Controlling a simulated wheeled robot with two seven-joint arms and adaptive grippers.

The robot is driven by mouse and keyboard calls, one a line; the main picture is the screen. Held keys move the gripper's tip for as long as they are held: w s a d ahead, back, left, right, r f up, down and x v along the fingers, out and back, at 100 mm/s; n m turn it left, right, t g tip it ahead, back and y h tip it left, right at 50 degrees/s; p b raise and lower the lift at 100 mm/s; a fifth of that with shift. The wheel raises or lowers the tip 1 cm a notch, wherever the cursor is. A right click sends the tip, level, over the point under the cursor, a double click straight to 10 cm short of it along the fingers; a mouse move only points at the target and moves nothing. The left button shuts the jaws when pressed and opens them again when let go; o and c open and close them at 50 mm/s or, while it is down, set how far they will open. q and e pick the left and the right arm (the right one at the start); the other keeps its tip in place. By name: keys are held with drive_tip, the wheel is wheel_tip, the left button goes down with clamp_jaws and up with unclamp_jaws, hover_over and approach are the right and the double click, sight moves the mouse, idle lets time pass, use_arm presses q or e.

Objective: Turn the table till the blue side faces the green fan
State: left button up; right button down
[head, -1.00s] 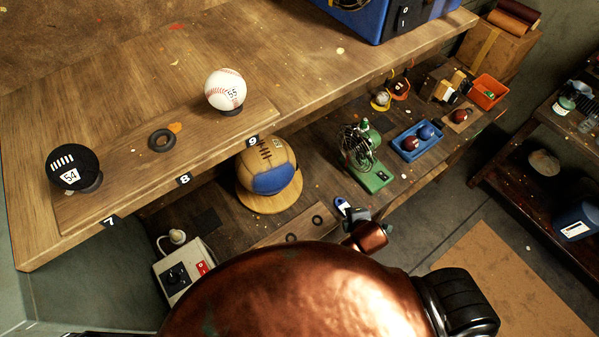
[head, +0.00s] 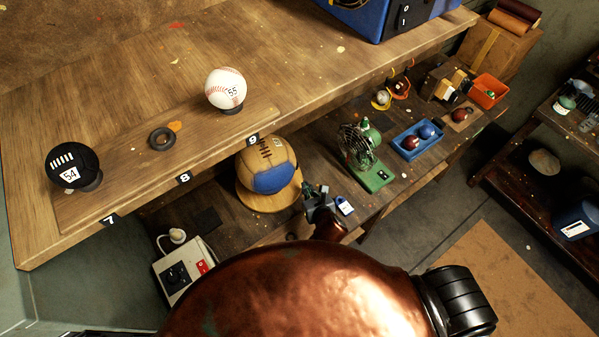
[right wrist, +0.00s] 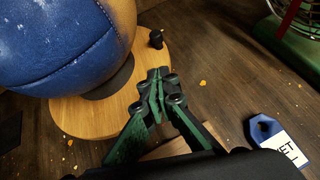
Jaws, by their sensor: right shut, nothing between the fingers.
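A round wooden turntable (head: 246,198) stands on the lower shelf and carries a large tan and blue leather ball (head: 265,160). The ball's blue panel (head: 275,180) faces the shelf's front, toward the lower right in the head view. A small black peg (right wrist: 156,38) stands near the disc's rim in the right wrist view. The green fan (head: 360,150) stands to the right of the ball. My right gripper (head: 316,190) is shut and empty at the turntable's right edge; its fingertips (right wrist: 158,74) are over the disc, just short of the peg. My left gripper is out of view.
A blue tag (head: 344,205) lies right of my right gripper. A blue tray (head: 417,141) with balls lies beyond the fan. The upper bench (head: 120,120) overhangs the ball's rear.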

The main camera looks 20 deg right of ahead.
sight(299, 177)
drive_tip(key=x, duration=0.3)
drive_tip(key=r+x, duration=0.1)
drive_tip(key=x, duration=0.4)
drive_tip(key=shift+w+a, duration=0.1)
drive_tip(key=shift+w, duration=0.95)
